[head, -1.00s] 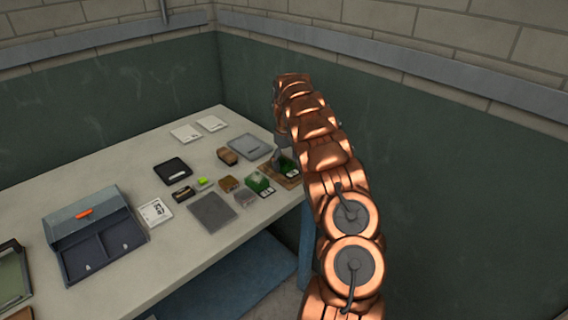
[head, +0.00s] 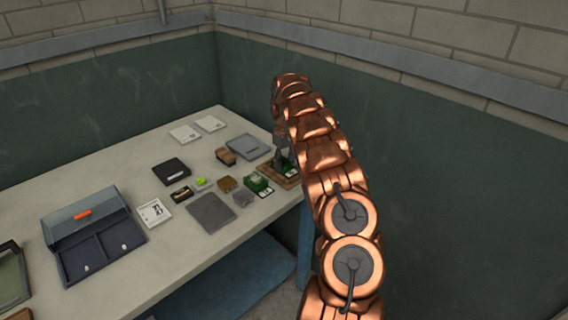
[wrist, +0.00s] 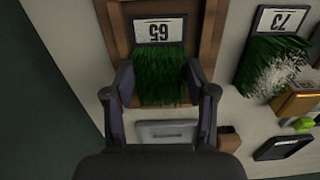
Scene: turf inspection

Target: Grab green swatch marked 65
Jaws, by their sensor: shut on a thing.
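The green swatch marked 65 (wrist: 160,78) is a block of dark green turf with a white 65 label, upside down in the wrist view. My gripper (wrist: 161,84) is shut on it, one finger on each side of the turf. The swatch is in or just over a brown wooden tray (wrist: 209,25); I cannot tell whether it touches the tray. In the head view my gripper (head: 282,155) is at the right end of the table, and my arm and gripper hide most of the swatch.
Another turf swatch, marked 73 (wrist: 272,62), sits beside the tray and also shows in the head view (head: 258,183). A grey flat case (wrist: 165,132) and a brown block (wrist: 229,138) lie close by. The table's front edge is near the tray.

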